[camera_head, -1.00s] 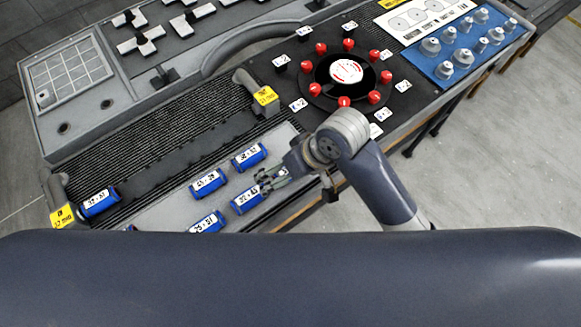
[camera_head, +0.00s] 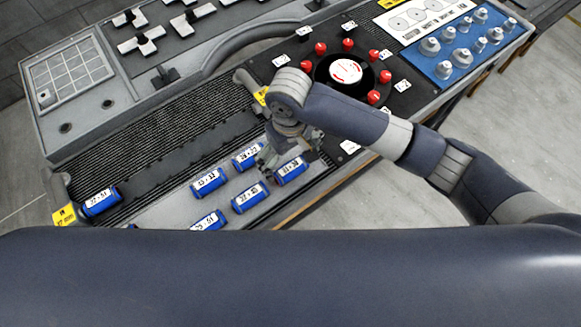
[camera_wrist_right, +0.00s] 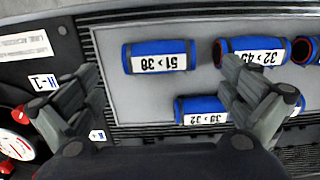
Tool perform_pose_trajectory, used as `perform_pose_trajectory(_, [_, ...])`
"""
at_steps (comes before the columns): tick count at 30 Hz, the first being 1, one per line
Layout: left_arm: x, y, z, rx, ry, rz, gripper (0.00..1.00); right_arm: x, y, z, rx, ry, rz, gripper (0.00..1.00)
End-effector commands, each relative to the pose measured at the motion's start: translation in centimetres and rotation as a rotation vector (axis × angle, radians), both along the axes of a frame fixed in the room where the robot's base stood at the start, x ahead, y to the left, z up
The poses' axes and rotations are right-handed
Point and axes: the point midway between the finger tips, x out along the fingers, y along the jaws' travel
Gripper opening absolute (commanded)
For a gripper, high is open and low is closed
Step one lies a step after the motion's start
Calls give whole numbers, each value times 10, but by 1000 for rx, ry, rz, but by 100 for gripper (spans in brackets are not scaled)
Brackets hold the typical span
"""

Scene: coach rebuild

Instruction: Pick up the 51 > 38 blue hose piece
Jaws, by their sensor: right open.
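The blue 51 > 38 hose piece (camera_head: 291,171) lies on the grey tray of the bench in the head view, just in front of my right gripper (camera_head: 287,156). In the right wrist view this piece (camera_wrist_right: 158,57) lies flat, with its white label upside down. My right gripper (camera_wrist_right: 165,105) is open and empty, with its fingers spread wide to the left and right. The piece shows between and beyond the fingers, apart from both. In the head view the wrist partly covers the fingers. My left gripper is not in view.
Other blue hose pieces lie close by: the 32 > 45 piece (camera_wrist_right: 249,57), partly behind the right finger, and the 38 > 32 piece (camera_wrist_right: 201,110). A round dial with red knobs (camera_head: 346,72) is behind my arm. A ribbed black mat (camera_head: 150,125) lies left.

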Motion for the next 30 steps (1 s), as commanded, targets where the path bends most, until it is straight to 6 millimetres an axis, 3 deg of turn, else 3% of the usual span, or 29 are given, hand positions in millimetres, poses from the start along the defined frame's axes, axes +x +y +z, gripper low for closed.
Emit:
perform_pose_trajectory(5, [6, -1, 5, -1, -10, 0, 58, 0, -1, -11, -1, -1, -1, 100])
perform_pose_trajectory(15, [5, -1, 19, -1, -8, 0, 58, -2, -3, -56, 0, -1, 0, 100])
perform_pose_trajectory(23, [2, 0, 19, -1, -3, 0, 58, -2, -3, -60, 2, -2, 1, 100])
perform_pose_trajectory(30, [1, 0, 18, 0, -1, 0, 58, -1, -3, -60, 1, -3, 1, 52])
